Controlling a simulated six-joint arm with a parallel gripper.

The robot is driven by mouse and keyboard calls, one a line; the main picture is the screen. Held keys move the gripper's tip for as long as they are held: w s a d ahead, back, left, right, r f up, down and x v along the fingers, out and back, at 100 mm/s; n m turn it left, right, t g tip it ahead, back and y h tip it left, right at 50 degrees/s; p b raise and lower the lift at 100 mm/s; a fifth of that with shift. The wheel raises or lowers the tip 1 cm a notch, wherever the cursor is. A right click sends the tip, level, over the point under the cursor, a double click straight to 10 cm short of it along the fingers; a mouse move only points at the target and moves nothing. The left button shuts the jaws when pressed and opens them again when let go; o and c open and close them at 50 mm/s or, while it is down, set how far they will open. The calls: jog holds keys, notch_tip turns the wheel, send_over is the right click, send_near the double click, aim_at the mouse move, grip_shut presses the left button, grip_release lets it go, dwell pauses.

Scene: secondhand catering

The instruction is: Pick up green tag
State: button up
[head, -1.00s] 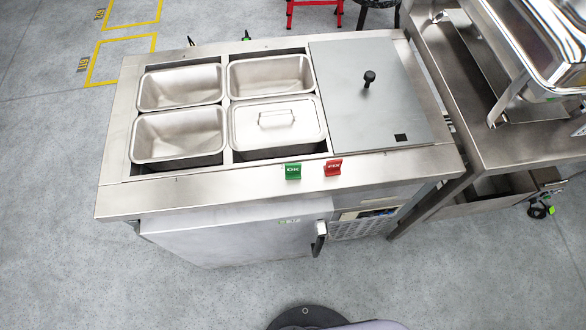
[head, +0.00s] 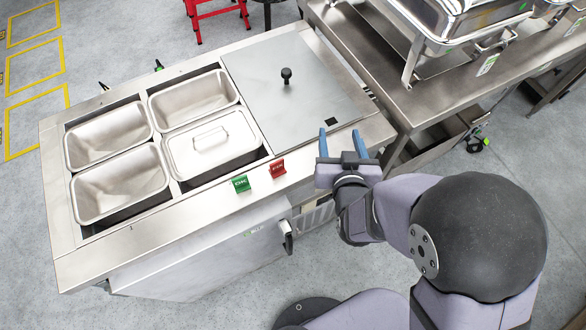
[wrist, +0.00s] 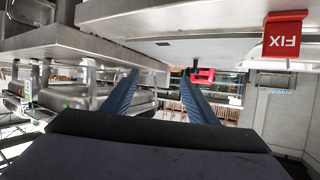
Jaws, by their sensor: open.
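The green tag (head: 241,184), marked OK, stands on the front ledge of the steel prep counter, left of the red tag (head: 277,169). My gripper (head: 343,134) is open and empty, to the right of both tags near the counter's front right corner. In the wrist view the two blue fingers (wrist: 155,95) are spread apart with nothing between them. The red tag, marked FIX, shows at the upper right of the wrist view (wrist: 284,35). I cannot make out the green tag in the wrist view.
The steel counter (head: 150,226) holds several metal pans, one with a lid (head: 212,150), and a flat grey cover (head: 290,95) with a black knob. A steel table (head: 450,85) with a chafing dish stands close on the right. Floor at front is open.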

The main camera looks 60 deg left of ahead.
aim_at(240, 181)
jog(key=s+a+n+y, duration=0.1)
jog(key=s, duration=0.4)
jog(key=s+a+f+n+g+y+b, duration=0.1)
jog(key=s, duration=0.4)
jog(key=s+a+f+n+g+y+b, duration=0.1)
jog(key=s+y, duration=0.1)
jog(key=s, duration=0.4)
jog(key=shift+a+f, duration=0.15)
jog(key=shift+a, duration=0.15)
jog(key=s+g, duration=0.1)
jog(key=s, duration=0.2)
jog(key=s+d+n+g+y, duration=0.1)
jog(key=s, duration=0.2)
jog(key=s+d+f+n+y+b, duration=0.1)
jog(key=s, duration=0.2)
jog(key=shift+s+g, duration=0.2)
jog(key=shift+g, duration=0.2)
jog(key=f, duration=0.1)
jog(key=f+b, duration=0.1)
jog(key=f, duration=0.1)
jog(key=shift+w+d+f+t, duration=0.25)
jog(key=shift+w+d+t, duration=0.05)
jog(key=shift+a+r, duration=0.15)
jog(key=shift+a, duration=0.35)
jog(key=shift+w+a+p, duration=0.2)
jog(key=shift+a+p, duration=0.35)
jog(key=shift+a, duration=1.05)
jog(key=shift+w+a+p, duration=0.2)
jog(key=shift+a+p, duration=0.35)
jog(key=shift+a, duration=1)
